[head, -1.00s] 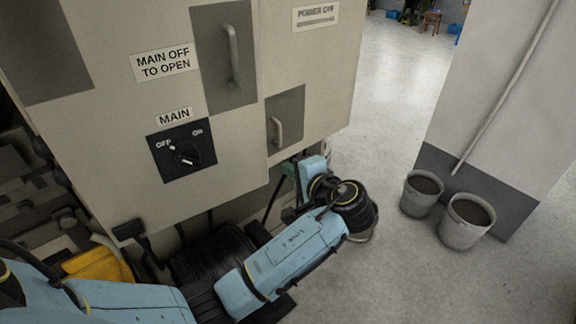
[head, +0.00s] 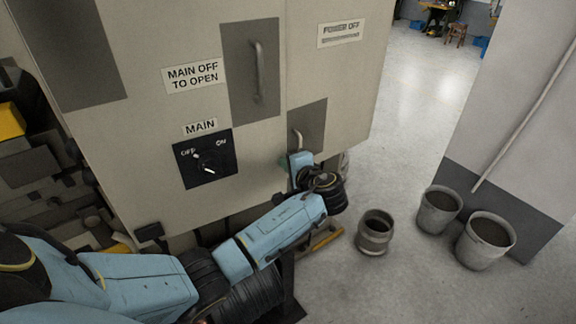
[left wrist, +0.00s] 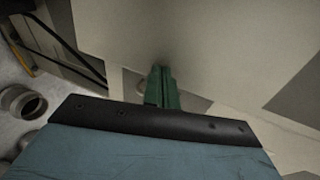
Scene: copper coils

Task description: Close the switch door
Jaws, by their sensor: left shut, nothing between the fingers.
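The beige switch cabinet (head: 150,130) fills the left and middle of the head view. Its front carries a black MAIN switch (head: 206,160), a tall grey panel with a handle (head: 257,70) and a lower grey panel with a handle (head: 297,140). I cannot tell how far its door stands open. My left gripper (head: 285,160) is at the cabinet's lower edge, just below the lower handle. In the left wrist view its green fingers (left wrist: 162,88) are together, empty, with tips at or very near the beige face (left wrist: 220,60); contact is unclear. My right gripper is out of sight.
A round metal pot (head: 374,232) stands on the floor right of my left arm. Two buckets (head: 438,208) (head: 485,240) stand by the grey pillar (head: 520,110). Dark parts lie left of the cabinet.

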